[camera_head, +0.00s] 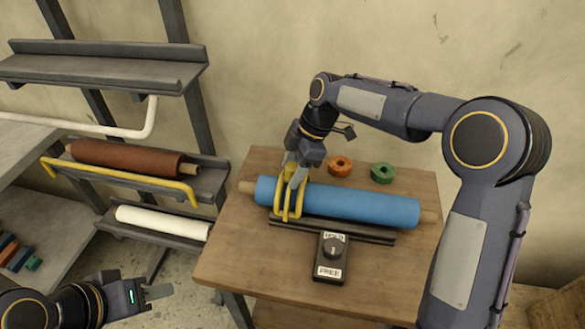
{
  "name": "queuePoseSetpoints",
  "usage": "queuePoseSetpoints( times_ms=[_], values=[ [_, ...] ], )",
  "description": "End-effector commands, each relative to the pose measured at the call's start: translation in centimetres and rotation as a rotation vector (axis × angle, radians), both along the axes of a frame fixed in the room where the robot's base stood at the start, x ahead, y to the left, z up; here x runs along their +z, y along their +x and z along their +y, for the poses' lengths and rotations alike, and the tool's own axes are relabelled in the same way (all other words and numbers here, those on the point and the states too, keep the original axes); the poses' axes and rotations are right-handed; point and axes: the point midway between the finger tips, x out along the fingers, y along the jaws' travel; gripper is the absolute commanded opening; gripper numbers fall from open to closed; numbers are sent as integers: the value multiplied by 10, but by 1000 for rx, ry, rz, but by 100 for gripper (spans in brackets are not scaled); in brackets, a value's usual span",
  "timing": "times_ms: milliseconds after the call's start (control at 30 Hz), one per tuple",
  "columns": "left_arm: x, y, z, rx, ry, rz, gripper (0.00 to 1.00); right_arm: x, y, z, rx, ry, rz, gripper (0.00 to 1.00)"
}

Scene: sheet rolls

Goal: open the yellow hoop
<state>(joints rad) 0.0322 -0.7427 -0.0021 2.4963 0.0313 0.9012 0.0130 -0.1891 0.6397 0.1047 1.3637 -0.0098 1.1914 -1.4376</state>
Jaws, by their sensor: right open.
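A yellow bar-shaped hoop (120,175) runs across the front of the rack shelf with the brown roll (125,155). A second yellow piece, a looped clamp (283,213), stands around the left part of the blue roll (350,202) on the wooden table. My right gripper (292,182) is open, pointing down at this clamp, its fingers over the blue roll; whether they touch the clamp is hard to tell. My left gripper (158,291) is low at the lower left, apart from the rack; its finger gap is unclear.
A dark device with a knob (331,258) stands in front of the blue roll. Orange (340,166) and green (382,173) rings lie behind it. A white hoop (90,128) hangs below the empty upper shelf (100,70). A white roll (160,222) lies lower.

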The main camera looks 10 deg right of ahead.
Motion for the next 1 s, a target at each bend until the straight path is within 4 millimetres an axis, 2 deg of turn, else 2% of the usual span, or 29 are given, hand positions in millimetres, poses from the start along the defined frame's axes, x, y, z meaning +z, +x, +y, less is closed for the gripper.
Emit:
queuePoseSetpoints(
  times_ms=[267,667,867,1000],
  values=[
    [0,0,0,0,0,0,36,-2,0,1,0,0,0,52],
    [0,0,0,0,0,0,36,-2,0,1,0,0,0,0],
    [2,0,0,0,0,0,36,-1,0,0,-1,1,3,0],
    [11,0,0,0,0,0,36,3,3,0,0,8,27,0]
  ],
)
